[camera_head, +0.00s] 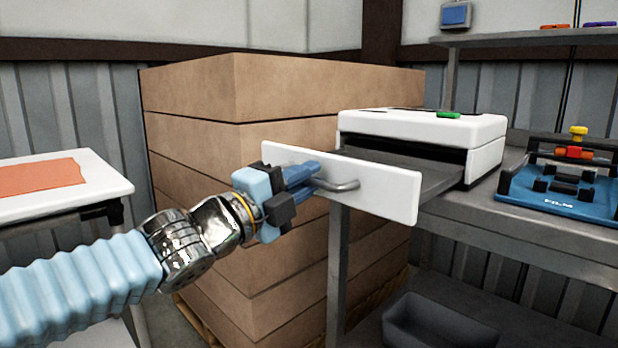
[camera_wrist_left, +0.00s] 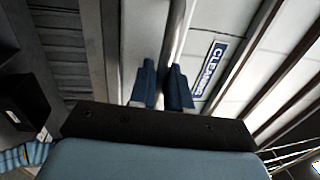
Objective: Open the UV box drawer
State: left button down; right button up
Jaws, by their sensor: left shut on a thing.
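The UV box (camera_head: 425,130) is a white case on the metal bench, with a small green piece on top. Its drawer is out: the white front panel (camera_head: 390,190) stands well away from the case, and the dark grey tray (camera_head: 430,175) shows between them. A grey bar handle (camera_head: 347,186) is on the panel. My left gripper (camera_head: 312,181) is shut on the handle at its left end, in front of the panel. In the left wrist view, the two blue fingers (camera_wrist_left: 163,88) show with a pale bar between them. My right gripper is not in view.
Stacked brown cartons (camera_head: 250,140) stand behind the drawer panel. A blue fixture (camera_head: 565,190) sits on the bench to the right. A dark bin (camera_head: 440,325) is below the bench. A white table (camera_head: 100,175) with an orange sheet is at left.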

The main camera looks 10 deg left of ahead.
pick_arm(q)
jog(key=shift+d, duration=0.1)
jog(key=c, duration=1.3)
grip_release()
jog(key=shift+c, duration=0.2)
jog(key=p+v, duration=0.3)
jog(key=v, duration=1)
jog(key=shift+s+a, duration=0.25)
jog(key=shift+f, duration=0.1)
